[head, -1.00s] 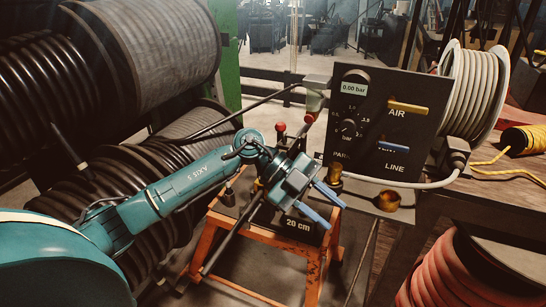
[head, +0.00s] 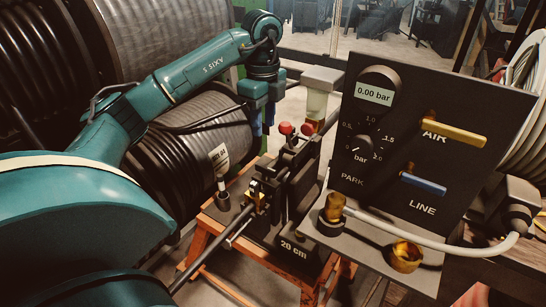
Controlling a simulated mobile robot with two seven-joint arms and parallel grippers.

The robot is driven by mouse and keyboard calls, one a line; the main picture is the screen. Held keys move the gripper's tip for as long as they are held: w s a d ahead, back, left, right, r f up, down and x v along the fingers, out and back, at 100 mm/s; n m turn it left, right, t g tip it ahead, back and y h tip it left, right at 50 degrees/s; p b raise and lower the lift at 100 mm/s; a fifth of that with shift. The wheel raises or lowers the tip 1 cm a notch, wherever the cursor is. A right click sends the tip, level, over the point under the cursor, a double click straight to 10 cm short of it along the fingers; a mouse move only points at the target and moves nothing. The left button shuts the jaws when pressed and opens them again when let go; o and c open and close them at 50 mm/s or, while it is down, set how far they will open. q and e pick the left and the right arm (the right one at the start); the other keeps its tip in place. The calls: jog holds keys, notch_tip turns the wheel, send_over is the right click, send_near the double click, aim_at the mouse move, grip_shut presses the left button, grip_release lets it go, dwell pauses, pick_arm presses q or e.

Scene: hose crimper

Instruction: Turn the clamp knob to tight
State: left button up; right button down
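The crimping rig stands on an orange frame, with a black clamp block (head: 296,165) above a base marked "20 cm". Two red round knobs (head: 285,128) (head: 307,129) top the levers there. I cannot tell which part is the clamp knob. A small dark fitting with a yellow part (head: 257,192) sits on the rod at the left of the base. My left gripper (head: 263,128) points down, behind and left of the red knobs. Its two blue fingers look apart with nothing between them. My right gripper is out of view.
A black panel (head: 440,105) has a gauge reading 0.00 bar, a dial, a yellow AIR lever (head: 455,134) and a blue LINE lever (head: 423,184). A pale hose (head: 430,240) runs across in front of it. Hose reels (head: 200,140) crowd the left side.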

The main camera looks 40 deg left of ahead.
aim_at(264, 166)
pick_arm(q)
notch_tip(264, 166, down, 12)
jog(key=shift+s+f, duration=0.15)
jog(key=shift+c, duration=0.3)
grip_shut()
